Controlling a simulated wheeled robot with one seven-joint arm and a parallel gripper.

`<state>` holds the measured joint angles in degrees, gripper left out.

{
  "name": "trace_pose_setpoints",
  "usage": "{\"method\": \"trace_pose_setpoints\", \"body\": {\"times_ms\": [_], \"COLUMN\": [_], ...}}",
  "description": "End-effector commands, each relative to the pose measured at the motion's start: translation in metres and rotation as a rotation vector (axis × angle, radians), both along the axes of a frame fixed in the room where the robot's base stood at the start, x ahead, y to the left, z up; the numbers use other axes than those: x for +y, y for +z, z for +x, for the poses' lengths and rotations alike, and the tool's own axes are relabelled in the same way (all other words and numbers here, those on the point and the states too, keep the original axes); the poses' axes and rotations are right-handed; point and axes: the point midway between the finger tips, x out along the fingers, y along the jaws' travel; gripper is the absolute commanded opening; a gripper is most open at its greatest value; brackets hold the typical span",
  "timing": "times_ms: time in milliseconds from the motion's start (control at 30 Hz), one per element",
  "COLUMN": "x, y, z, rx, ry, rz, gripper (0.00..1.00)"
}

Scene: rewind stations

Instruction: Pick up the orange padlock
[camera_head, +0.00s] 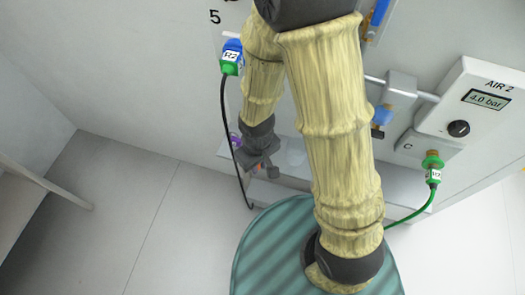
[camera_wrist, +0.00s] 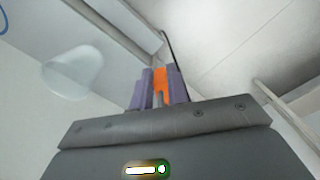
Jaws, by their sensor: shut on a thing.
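The orange padlock (camera_wrist: 160,79) shows as an orange body between the two purple fingers of my gripper (camera_wrist: 158,88) in the wrist view. A grey bar, perhaps its shackle, shows below the orange part. My gripper is shut on it. In the head view my gripper (camera_head: 262,168) is at the wall unit's lower shelf, left of my forearm. Only a small orange-brown bit of the padlock (camera_head: 272,171) shows there, and most of it is hidden by the gripper. I cannot tell whether the padlock touches the shelf.
A pale shelf (camera_head: 400,184) runs along the wall unit. A black cable hangs from the blue-green R2 plug (camera_head: 231,58), close left of my gripper. A green hose with a connector (camera_head: 433,174) hangs at right. Floor at left is clear.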

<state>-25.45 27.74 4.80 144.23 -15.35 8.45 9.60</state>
Motion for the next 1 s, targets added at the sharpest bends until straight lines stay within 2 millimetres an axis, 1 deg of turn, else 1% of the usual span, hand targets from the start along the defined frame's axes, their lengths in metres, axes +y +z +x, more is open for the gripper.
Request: {"method": "trace_pose_setpoints", "body": {"times_ms": [100,167,267,533,1000], "x": [0.007,0.008,0.009,0.013,0.017], "y": [-0.003,-0.003,-0.004,-0.006,-0.005], "z": [-0.016,-0.022,-0.02,-0.023,-0.042], "rx": [-0.002,-0.002,-0.004,-0.006,-0.004], "ry": [0.006,0.003,-0.003,-0.006,-0.001], "rz": [0.001,0.001,0.004,0.008,0.004], "gripper": [0.0,0.0,0.0,0.0,0.0]}}
